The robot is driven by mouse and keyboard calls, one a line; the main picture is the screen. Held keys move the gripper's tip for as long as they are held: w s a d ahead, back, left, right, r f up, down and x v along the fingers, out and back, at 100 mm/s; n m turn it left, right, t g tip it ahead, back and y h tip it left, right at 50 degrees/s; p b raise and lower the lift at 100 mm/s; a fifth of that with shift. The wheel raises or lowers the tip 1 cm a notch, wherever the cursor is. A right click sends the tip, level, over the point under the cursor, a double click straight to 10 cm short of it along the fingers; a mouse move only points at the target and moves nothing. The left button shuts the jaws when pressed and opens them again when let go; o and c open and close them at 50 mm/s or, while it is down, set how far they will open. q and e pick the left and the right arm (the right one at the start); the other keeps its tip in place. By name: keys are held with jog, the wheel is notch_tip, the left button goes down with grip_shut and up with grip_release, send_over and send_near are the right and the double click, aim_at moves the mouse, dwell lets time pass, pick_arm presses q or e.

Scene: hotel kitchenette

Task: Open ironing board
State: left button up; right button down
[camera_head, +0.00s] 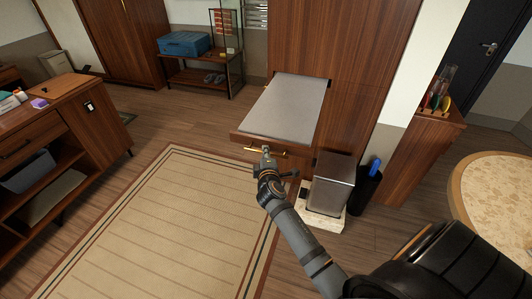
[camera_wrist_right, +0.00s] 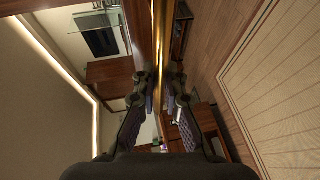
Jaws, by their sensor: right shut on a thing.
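The ironing board (camera_head: 291,105) has a grey padded top and a wooden front edge. It stands out from the tall wooden cabinet (camera_head: 345,60), lowered and roughly flat. A brass bar handle (camera_head: 276,152) is on its front edge. My right gripper (camera_head: 267,152) is at this handle and shut on it. In the right wrist view the handle (camera_wrist_right: 160,60) runs as a brass bar between the two fingers (camera_wrist_right: 164,95). My left gripper is not in view.
A metal bin (camera_head: 333,184) and a dark holder with a blue item (camera_head: 371,180) stand right of the board. A wooden side unit (camera_head: 415,140) is farther right. A beige rug (camera_head: 165,220) covers open floor at left. A wooden counter (camera_head: 55,110) stands at far left.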

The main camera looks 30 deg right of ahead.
jog(key=shift+s+f, duration=0.1)
jog(key=shift+f, duration=0.2)
jog(key=c, duration=1.6)
grip_release()
jog(key=shift+a, duration=0.1)
jog(key=shift+c, duration=0.2)
jog(key=shift+o, duration=1.2)
jog(key=shift+s+a+r, duration=0.1)
jog(key=shift+a+r, duration=0.05)
jog(key=shift+r, duration=0.1)
jog(key=shift+s, duration=0.1)
jog(key=v, duration=0.7)
jog(key=shift+a+f, duration=0.1)
